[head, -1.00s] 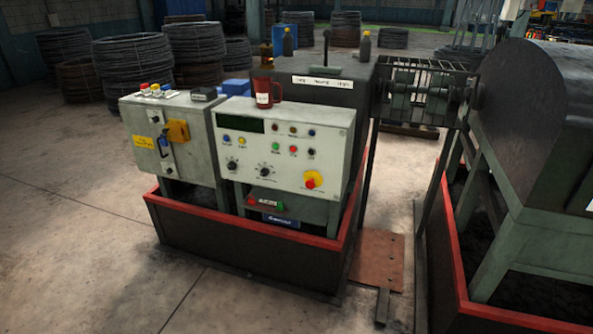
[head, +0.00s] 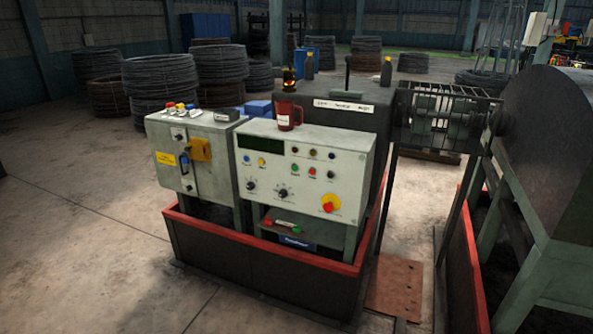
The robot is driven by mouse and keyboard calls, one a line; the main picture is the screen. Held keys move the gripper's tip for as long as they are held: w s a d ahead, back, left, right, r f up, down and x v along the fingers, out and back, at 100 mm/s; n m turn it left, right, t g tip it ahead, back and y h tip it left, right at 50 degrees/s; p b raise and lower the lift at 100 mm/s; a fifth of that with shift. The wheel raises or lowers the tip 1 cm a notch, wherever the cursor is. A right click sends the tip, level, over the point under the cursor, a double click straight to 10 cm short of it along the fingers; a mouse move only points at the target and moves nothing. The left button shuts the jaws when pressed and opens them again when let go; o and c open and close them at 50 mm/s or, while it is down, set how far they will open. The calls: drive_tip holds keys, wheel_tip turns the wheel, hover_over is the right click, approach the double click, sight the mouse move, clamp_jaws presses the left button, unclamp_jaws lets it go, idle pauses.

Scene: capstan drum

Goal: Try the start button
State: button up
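The control panel (head: 349,174) is a pale box with a sloped front and a dark display (head: 261,145). A green button (head: 295,168) sits mid-panel beside a red button (head: 312,172); labels near them are too small to read, so I cannot tell which one is marked start. A blue button (head: 246,159) and a yellow button (head: 262,162) are at the left. Two black knobs and a large red button on a yellow plate (head: 329,204) sit lower. My gripper is not in view.
A red-edged dark curb (head: 262,262) surrounds the base. Open concrete floor (head: 90,235) lies in front and left.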

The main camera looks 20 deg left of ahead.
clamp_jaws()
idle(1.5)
